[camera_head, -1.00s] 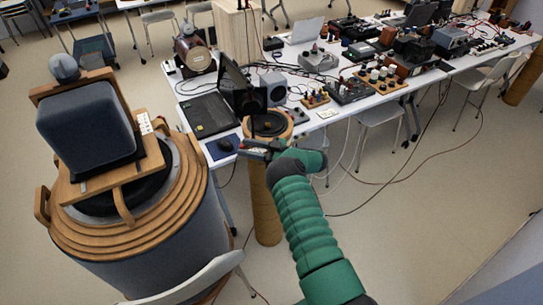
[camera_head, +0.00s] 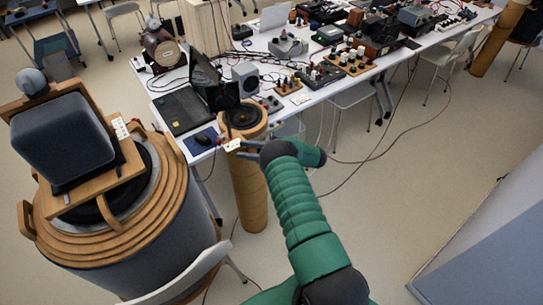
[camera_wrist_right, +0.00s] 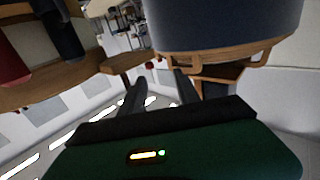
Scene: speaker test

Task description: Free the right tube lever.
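A tall tan tube (camera_head: 250,196) stands on the floor by the table's front edge, with a round black speaker (camera_head: 242,117) in its wooden top. A small pale plate with dark dots (camera_head: 233,145) shows at the tube's front, just under the rim. My right gripper (camera_head: 243,149), on the green arm, is at this plate; contact cannot be told. In the right wrist view its two dark fingers (camera_wrist_right: 160,91) are apart with nothing clearly between them. I cannot make out a lever on the tube for certain. My left gripper is not in view.
A large grey drum (camera_head: 150,235) with stepped wooden rings and a dark blue box on top stands at left. A white chair (camera_head: 185,277) is in front of it. The white table (camera_head: 310,97) holds a laptop and audio gear. Open floor lies to the right, with cables.

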